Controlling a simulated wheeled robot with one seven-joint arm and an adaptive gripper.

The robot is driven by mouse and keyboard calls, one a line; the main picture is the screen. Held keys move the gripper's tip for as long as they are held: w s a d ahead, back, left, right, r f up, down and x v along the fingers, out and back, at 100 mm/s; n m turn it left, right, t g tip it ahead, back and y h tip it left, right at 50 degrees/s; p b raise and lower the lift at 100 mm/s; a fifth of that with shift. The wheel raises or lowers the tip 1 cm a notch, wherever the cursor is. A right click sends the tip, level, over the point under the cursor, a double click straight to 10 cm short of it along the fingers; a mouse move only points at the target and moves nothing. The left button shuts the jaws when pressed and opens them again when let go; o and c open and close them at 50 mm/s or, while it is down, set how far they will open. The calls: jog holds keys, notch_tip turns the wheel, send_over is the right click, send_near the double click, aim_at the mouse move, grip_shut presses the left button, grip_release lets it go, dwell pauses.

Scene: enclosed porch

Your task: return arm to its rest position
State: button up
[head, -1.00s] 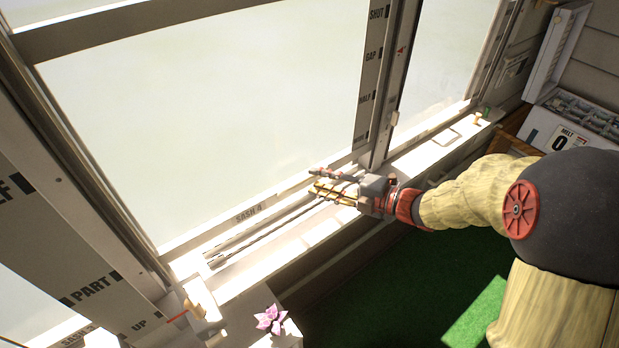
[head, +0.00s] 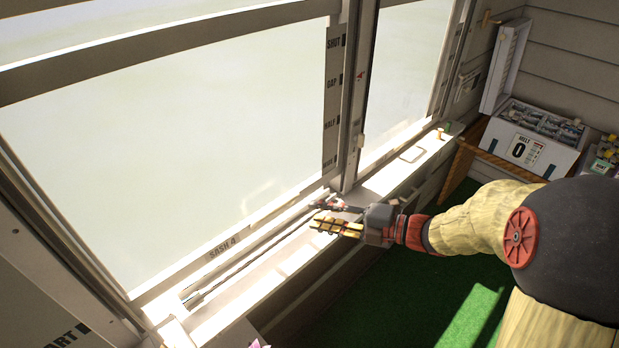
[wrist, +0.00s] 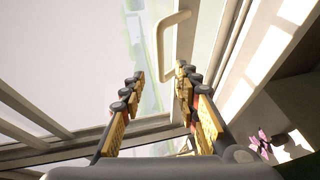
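My gripper (head: 328,215) reaches in from the right on my arm and hangs over the sunlit window sill (head: 225,318), just in front of the window. In the wrist view, the two yellow-and-black fingers of my gripper (wrist: 155,105) stand apart with nothing between them. A pale bent handle (wrist: 166,45) shows beyond the fingertips, apart from them. The large sash marked SASH 4 (head: 222,246) stands behind my gripper.
A scale strip (head: 333,95) with words such as SHUT and GAP runs up the window post. An open white case (head: 530,135) with a "0" card stands at the right. A pink flower (wrist: 262,143) is near the sill. Green floor (head: 400,300) below is clear.

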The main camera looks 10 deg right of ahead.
jog(key=w+d+f+m+t+h, duration=0.1)
jog(key=w+d+f+m+h, duration=0.2)
jog(key=d+f+m+h, duration=0.25)
jog(key=w+d+f+m+t+h, duration=0.1)
jog(key=w+d+f+m+h, duration=0.25)
jog(key=d+m, duration=0.4)
jog(key=s+d+r+m+g+h, duration=0.25)
jog(key=s+d+m+h, duration=0.5)
jog(key=d, duration=0.45)
jog(key=s+a+r+m+g, duration=0.2)
jog(key=s+a+m, duration=0.15)
jog(key=s, duration=0.35)
jog(key=s+a+r+m+g, duration=0.1)
jog(key=s+a+m+g, duration=0.15)
jog(key=s+m, duration=0.35)
jog(key=s+a+r+t+y, duration=0.1)
jog(key=s+a+r, duration=0.2)
jog(key=a, duration=0.3)
jog(key=s+a+r+n+y, duration=0.1)
jog(key=s+a+r+y, duration=0.1)
jog(key=s+a+r, duration=0.2)
jog(key=shift+s+a+r+t, duration=0.25)
jog(key=shift+a+r+t, duration=0.15)
jog(key=shift+a+r, duration=0.7)
